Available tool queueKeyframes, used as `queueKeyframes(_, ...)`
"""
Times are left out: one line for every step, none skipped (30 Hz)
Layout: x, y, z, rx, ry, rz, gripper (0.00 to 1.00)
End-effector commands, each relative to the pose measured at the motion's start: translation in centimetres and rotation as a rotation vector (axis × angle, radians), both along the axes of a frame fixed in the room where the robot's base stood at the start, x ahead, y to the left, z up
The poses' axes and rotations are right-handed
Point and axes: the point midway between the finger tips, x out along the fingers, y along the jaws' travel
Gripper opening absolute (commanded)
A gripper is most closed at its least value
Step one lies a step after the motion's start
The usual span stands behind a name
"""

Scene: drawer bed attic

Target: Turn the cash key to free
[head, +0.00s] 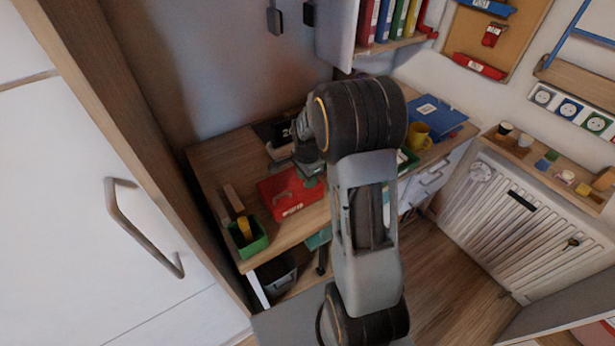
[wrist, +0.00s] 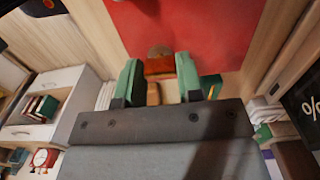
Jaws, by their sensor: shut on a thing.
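The red cash box (head: 285,198) lies on the wooden desk, with pale lettering on its front part. Its red surface (wrist: 200,25) fills the top middle of the wrist view. My gripper (head: 310,175) is at the box's right back part in the head view, partly hidden by my arm. In the wrist view its green fingers (wrist: 159,80) are shut on a small brownish piece at the box, which I take to be the cash key (wrist: 159,66). The key's turned angle and any mark for "free" cannot be made out.
A green bin (head: 248,240) holding long pieces stands at the desk's left front. A yellow mug (head: 418,134) and a blue folder (head: 440,114) are at the right. Bare desk (head: 222,160) shows at the back left. A radiator (head: 510,220) stands below a right-hand shelf.

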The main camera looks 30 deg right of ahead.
Motion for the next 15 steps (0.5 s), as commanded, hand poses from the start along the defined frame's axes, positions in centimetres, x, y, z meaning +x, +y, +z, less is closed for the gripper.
queueKeyframes(0.06,0.0,0.06,0.0,-0.002,-0.005,0.1)
queueKeyframes(0.06,0.0,0.06,0.0,-0.002,-0.006,0.1)
queueKeyframes(0.05,0.0,0.06,0.0,-0.002,-0.008,0.1)
queueKeyframes(0.05,0.0,0.06,0.0,-0.002,-0.009,0.1)
queueKeyframes(0.05,0.0,0.06,0.0,-0.002,-0.009,0.1)
queueKeyframes(0.05,0.0,0.06,0.0,-0.002,-0.009,0.1)
queueKeyframes(0.05,0.0,0.06,0.0,-0.002,-0.009,0.1)
queueKeyframes(0.05,0.0,0.06,0.0,-0.002,-0.009,0.1)
queueKeyframes(0.05,0.0,0.06,0.0,-0.002,-0.009,0.1)
queueKeyframes(0.05,0.0,0.05,0.0,-0.002,-0.009,0.1)
queueKeyframes(0.05,0.0,0.05,0.0,-0.002,-0.009,0.1)
queueKeyframes(0.05,0.0,0.05,0.0,-0.002,-0.009,0.1)
queueKeyframes(0.05,0.0,0.05,0.0,-0.002,-0.009,0.1)
queueKeyframes(0.05,0.0,0.05,0.0,-0.002,-0.009,0.36)
queueKeyframes(0.05,0.0,0.05,0.0,-0.002,-0.009,0.4)
